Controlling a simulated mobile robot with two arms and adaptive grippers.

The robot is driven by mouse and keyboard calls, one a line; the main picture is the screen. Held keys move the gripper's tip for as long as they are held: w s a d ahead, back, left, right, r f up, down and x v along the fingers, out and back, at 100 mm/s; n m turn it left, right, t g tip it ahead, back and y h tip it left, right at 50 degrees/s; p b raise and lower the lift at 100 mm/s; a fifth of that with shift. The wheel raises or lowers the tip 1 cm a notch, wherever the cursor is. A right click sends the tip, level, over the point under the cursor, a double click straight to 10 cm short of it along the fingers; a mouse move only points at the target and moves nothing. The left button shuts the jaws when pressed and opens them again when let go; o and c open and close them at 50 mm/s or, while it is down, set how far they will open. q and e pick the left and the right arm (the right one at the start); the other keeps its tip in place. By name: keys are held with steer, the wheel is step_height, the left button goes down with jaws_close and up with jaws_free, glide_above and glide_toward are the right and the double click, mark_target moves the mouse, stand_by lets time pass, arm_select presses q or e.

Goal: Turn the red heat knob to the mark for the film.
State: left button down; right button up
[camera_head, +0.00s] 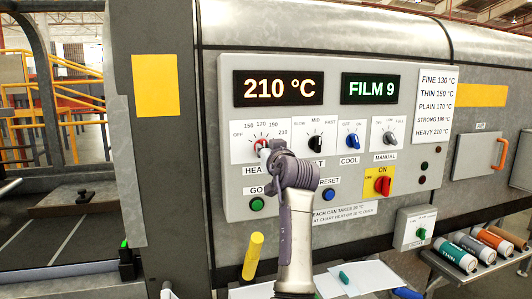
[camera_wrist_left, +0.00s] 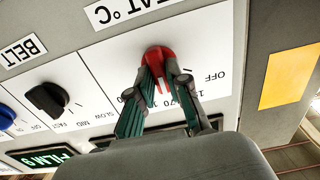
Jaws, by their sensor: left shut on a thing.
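The red heat knob (camera_head: 260,143) sits on a white dial plate marked OFF, 150, 170, 190 and 210, at the panel's left. My left gripper (camera_head: 266,151) is shut on it and hides much of it in the head view. In the left wrist view, the red knob (camera_wrist_left: 159,54) lies between the two fingers of my left gripper (camera_wrist_left: 161,78), and the dial appears upside down. The heat display (camera_head: 279,88) reads 210 °C. The film display (camera_head: 371,88) reads FILM 9. The chart (camera_head: 436,104) lists FINE 130, THIN 150, PLAIN 170, STRONG 190, HEAVY 210. My right gripper is out of view.
The black belt knob (camera_head: 315,144), blue cool knob (camera_head: 352,141) and manual knob (camera_head: 389,138) stand to the right. Below are a green button (camera_head: 257,204), a blue button (camera_head: 328,195) and a red switch (camera_head: 383,185). Several rolls (camera_head: 455,257) lie on a shelf at lower right.

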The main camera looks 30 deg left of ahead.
arm_select(q)
steer(key=shift+f, duration=0.2)
steer(key=c, duration=1.4)
jaws_free()
steer(key=shift+o, duration=1.4)
steer(key=shift+w+a, duration=0.1)
steer(key=shift+a, duration=0.1)
steer(key=shift+d, duration=0.1)
steer(key=v, duration=0.7)
steer(key=shift+d+f, duration=0.1)
